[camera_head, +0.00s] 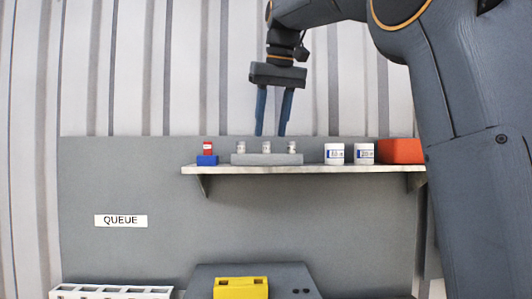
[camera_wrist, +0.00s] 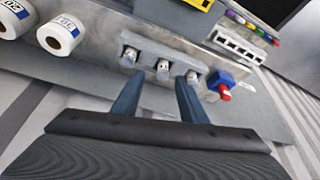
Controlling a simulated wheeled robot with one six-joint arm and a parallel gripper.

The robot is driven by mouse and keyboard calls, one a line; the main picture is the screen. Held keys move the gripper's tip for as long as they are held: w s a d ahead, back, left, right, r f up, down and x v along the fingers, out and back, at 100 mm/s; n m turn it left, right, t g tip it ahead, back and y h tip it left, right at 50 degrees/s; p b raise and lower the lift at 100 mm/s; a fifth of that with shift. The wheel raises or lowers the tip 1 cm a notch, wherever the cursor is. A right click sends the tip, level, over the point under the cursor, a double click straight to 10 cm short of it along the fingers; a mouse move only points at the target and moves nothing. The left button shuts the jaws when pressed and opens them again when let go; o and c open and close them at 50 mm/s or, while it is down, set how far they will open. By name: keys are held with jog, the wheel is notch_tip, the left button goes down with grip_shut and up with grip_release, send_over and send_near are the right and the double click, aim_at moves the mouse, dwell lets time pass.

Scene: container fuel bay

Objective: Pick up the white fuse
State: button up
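Several small whitish fuses stand in a row in a grey holder (camera_head: 266,159) on the wall shelf; in the head view the middle fuse (camera_head: 266,147) is one of three alike. The wrist view shows the left fuse (camera_wrist: 130,53), middle fuse (camera_wrist: 163,65) and right fuse (camera_wrist: 192,76) in their slots. My gripper (camera_head: 270,134) is open and empty, pointing down, its fingertips just above the fuses in the head view. In the wrist view my gripper (camera_wrist: 160,76) has its fingers spread around the middle fuse's line, with no contact visible.
A red fuse (camera_head: 208,148) stands in a blue block (camera_head: 207,160) left of the holder. Below are a white rack (camera_head: 112,291) and a yellow block (camera_head: 241,288).

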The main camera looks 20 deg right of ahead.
jog(key=shift+a+p+x, duration=0.15)
jog(key=shift+p+x, duration=0.05)
jog(key=shift+x, duration=0.8)
jog(key=shift+a+p+x, duration=0.1)
jog(key=shift+p+x, duration=0.05)
jog(key=shift+x, duration=0.8)
grip_shut()
jog(key=shift+r, duration=0.2)
notch_tip(320, 180, up, 16)
jog(key=p, duration=0.9)
jog(key=shift+p, duration=0.35)
jog(key=shift+r, duration=0.1)
